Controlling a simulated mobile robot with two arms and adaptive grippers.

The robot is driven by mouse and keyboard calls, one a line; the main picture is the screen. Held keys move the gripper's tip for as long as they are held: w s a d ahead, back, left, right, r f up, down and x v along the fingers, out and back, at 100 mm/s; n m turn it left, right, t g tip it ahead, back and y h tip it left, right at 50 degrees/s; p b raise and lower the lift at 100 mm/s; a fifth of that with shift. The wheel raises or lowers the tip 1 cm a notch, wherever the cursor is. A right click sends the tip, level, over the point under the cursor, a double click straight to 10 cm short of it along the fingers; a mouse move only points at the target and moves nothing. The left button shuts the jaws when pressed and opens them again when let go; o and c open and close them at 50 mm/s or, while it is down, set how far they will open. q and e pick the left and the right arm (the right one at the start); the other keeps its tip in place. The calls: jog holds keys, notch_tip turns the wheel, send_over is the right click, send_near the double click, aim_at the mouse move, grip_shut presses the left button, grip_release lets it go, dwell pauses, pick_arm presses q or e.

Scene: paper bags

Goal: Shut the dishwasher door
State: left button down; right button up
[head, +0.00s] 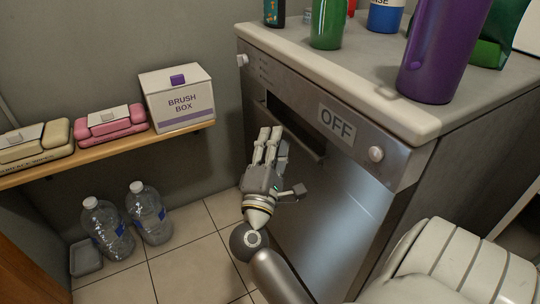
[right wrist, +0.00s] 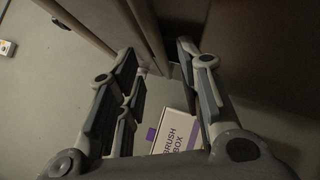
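The dishwasher (head: 330,195) is a grey steel-fronted unit with a sign reading OFF on its upper panel. My right gripper (head: 269,132) is in front of the door's upper left part, fingers pointing up, near the handle slot. I cannot tell whether it touches. In the right wrist view the gripper (right wrist: 158,48) has its fingers apart with nothing held between them. Brown panel edges (right wrist: 148,35) show beyond the fingertips. My left gripper is not in view.
A brush box (head: 178,98) and two wipe packs (head: 110,122) sit on a wooden shelf at left. Two clear bottles (head: 150,213) stand on the tiled floor. A purple bottle (head: 445,45) and other containers stand on the dishwasher top. A white ribbed object (head: 455,260) is at front right.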

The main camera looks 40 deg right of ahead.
jog(key=v, duration=0.6)
jog(key=shift+r, duration=0.1)
dwell(0.3)
